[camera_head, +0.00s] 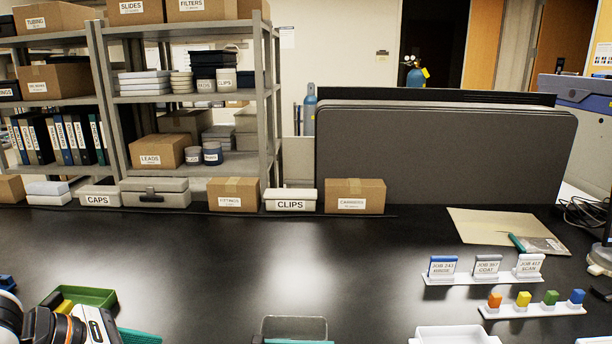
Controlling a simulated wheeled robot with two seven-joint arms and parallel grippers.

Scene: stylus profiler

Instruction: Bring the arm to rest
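Part of my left arm (62,326), black and white with an orange ring, shows at the bottom left corner over the bench. Its gripper fingers do not show in this view, so I cannot see what they hold, if anything. My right arm and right gripper are out of the picture.
Near my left arm lies a green tray (101,297). A clear bin (293,327) and white tray (455,335) sit at the front edge. Job cards (487,265) and coloured blocks (523,299) stand at right. Boxes (354,195) line the back. The black bench (260,260) is clear mid-way.

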